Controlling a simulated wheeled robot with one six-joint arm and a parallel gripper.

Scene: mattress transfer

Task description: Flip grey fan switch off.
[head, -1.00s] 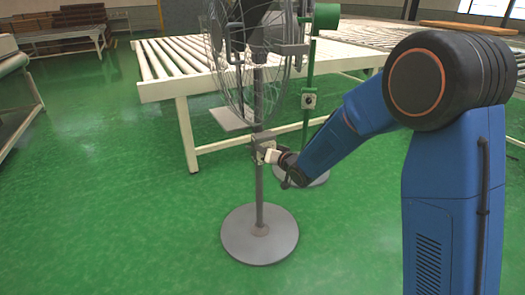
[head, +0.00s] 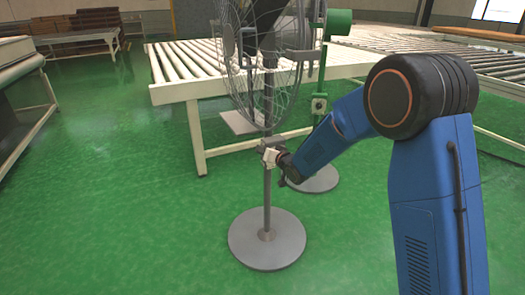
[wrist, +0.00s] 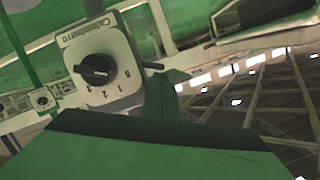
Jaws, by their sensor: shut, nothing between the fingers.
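The grey fan (head: 267,215) stands on a round grey base, with its wire cage at the top of the pole. Its switch box shows close up in the wrist view as a pale plate with a black rotary knob (wrist: 97,69) and printed numbers around it. My gripper (head: 275,158) is at the pole at switch height in the head view. In the wrist view my gripper (wrist: 165,92) is shut and empty, just right of the knob and the box's lower right edge. Whether it touches the box I cannot tell. In the head view the knob is too small to read.
A green fan (head: 315,180) with its own switch box (head: 319,104) stands behind the grey one; a small knob (wrist: 42,99) shows at left in the wrist view. A white roller conveyor (head: 178,92) runs behind both. The green floor (head: 120,210) at left is clear.

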